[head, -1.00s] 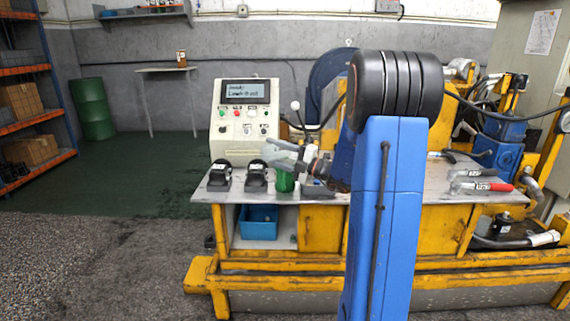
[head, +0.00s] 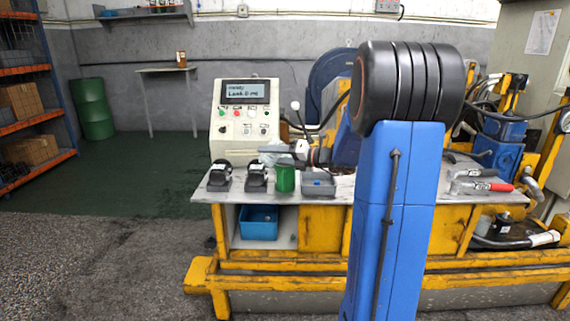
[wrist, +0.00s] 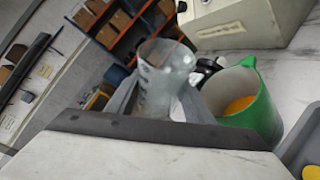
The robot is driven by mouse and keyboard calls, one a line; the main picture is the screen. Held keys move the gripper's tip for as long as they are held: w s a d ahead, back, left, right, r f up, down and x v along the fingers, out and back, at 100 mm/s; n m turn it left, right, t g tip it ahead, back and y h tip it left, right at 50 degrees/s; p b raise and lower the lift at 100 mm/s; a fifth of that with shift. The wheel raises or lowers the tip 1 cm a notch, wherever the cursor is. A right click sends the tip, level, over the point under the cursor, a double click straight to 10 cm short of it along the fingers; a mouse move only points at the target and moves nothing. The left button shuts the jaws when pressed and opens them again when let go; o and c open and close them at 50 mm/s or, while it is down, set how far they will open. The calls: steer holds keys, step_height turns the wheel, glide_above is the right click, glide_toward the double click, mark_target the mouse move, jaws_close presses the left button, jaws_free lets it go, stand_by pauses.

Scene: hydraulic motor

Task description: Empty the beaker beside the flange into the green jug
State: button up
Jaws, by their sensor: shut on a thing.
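My gripper (head: 276,150) is shut on a clear glass beaker (wrist: 160,70), its two fingers on either side of the glass in the wrist view. In the head view the beaker is a pale shape at the gripper's end, behind and above the green jug (head: 284,179). I see no clear liquid in the beaker, though its lower part is partly hidden. The jug stands on the bench and also shows in the wrist view (wrist: 266,117), right of the beaker, with orange-yellow liquid inside. The flange cannot be made out.
A grey tray (head: 318,188) stands right of the jug. Two black devices (head: 257,180) stand left of it. The control box (head: 240,125) rises behind. A blue bin (head: 258,222) sits on the shelf below. Red-handled clamps (head: 490,186) lie at the bench's right.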

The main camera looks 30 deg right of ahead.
stand_by(0.3)
steer(key=r+n+h, duration=0.1)
steer(key=r+n+g+h, duration=0.1)
steer(key=n, duration=0.1)
steer(key=shift+d, duration=0.35)
steer(key=shift+n, duration=0.3)
steer(key=shift+w+d+f+n+h, duration=0.15)
steer(key=shift+d+n+h, duration=0.15)
steer(key=shift+n, duration=0.25)
steer(key=shift+d+f+n+h, duration=0.1)
steer(key=shift+d+n+h, duration=0.1)
steer(key=shift+n+h, duration=0.3)
steer(key=shift+w+d+f+n+h, duration=0.15)
steer(key=shift+d+f+n+h, duration=0.25)
steer(key=shift+d+n+h, duration=0.45)
steer(key=shift+a+y, duration=0.2)
steer(key=shift+y, duration=0.05)
